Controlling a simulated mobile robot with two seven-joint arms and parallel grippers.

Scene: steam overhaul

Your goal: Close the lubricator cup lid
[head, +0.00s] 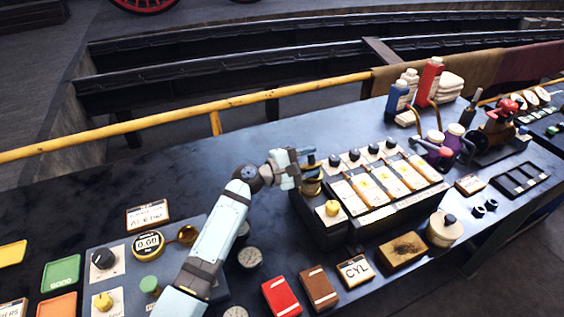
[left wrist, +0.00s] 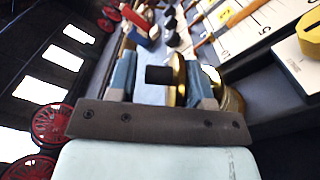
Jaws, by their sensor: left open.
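The lubricator (head: 362,190) is a dark box with a row of white-faced sight panels. A small brass cup (head: 312,187) stands at its left end, with a dark knob (head: 309,160) above it. My left gripper (head: 293,168) is open at this cup. In the left wrist view the black knob (left wrist: 159,75) and a brass disc (left wrist: 179,76), seen edge-on, lie between the open fingers (left wrist: 161,82). I cannot tell whether the fingers touch them. The rounded brass cup body (left wrist: 234,102) shows partly behind the right finger. The lid's exact angle is unclear. My right gripper is out of view.
A yellow knob (head: 332,208) sits on the lubricator's front left. A CYL card (head: 355,270), red box (head: 281,297) and brown pad (head: 403,250) lie in front. A yellow rail (head: 165,125) runs behind the bench. The bench (head: 110,190) left of my arm is partly clear.

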